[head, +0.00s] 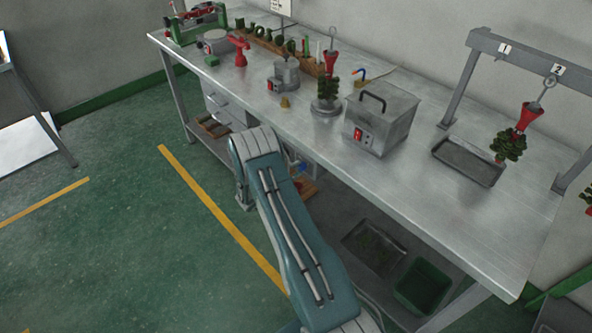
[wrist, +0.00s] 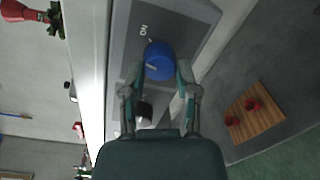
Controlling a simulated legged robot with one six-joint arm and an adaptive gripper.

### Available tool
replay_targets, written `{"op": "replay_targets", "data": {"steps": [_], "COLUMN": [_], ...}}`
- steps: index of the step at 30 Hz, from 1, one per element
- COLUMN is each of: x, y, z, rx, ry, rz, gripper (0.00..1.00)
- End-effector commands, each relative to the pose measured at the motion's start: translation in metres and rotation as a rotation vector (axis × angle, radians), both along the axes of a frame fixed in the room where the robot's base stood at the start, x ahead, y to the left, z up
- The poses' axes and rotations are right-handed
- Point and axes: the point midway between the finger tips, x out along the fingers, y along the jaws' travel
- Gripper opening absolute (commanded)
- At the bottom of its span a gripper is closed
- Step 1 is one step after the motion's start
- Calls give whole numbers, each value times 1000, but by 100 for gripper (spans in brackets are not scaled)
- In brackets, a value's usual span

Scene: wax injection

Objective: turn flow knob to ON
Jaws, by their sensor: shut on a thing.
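The blue flow knob (wrist: 158,59) sits on a grey panel (wrist: 191,20) in the wrist view. A white ON label (wrist: 144,30) is printed on the panel beside it. A short white line on the knob's face lies at its lower left in the picture, away from the label. My gripper (wrist: 161,74) has one finger on each side of the knob and is shut on it. In the head view my arm reaches toward the space under the bench, and its own links hide the gripper and most of the panel.
The metal workbench (head: 420,185) stands above the reach area. A wooden board (wrist: 258,112) with red pieces lies to the right in the wrist view. A green bin (head: 422,286) and a metal tray (head: 372,247) stand on the lower shelf.

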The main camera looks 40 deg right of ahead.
Motion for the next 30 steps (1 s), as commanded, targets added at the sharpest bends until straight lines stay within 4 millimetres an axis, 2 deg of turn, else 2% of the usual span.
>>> {"op": "replay_targets", "data": {"steps": [15, 30], "x": [-2, -3], "y": [-1, -1], "z": [0, -2], "rx": [34, 48], "ry": [-422, -566], "rz": [-3, -5], "gripper": [0, 0]}}
